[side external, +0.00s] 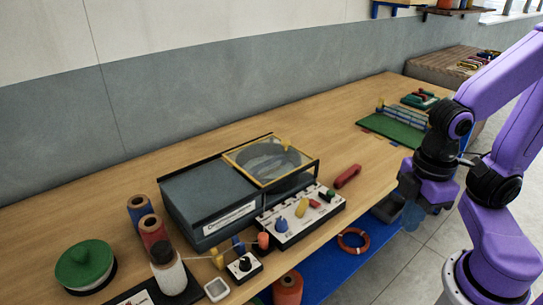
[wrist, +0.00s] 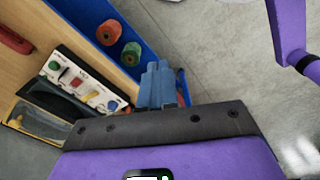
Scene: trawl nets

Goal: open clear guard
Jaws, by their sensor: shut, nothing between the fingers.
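The clear guard (side external: 262,158) is a see-through panel with a yellow frame and a small yellow tab (side external: 285,143) at its far edge. It lies flat over the round opening of the dark grey machine (side external: 207,194), so it looks closed. Part of the guard (wrist: 38,118) also shows at the lower left of the wrist view. My gripper (side external: 411,217) hangs off the bench's front edge, right of the machine and apart from the guard. Its blue fingers (wrist: 160,84) are shut together and empty in the wrist view.
A white control panel (side external: 313,226) with coloured knobs stands in front of the guard. A red bar (side external: 347,176) lies to its right. Spools and a green-lidded pot (side external: 85,264) stand at left. A blue lower shelf (side external: 335,272) holds an orange ring. The bench behind the machine is clear.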

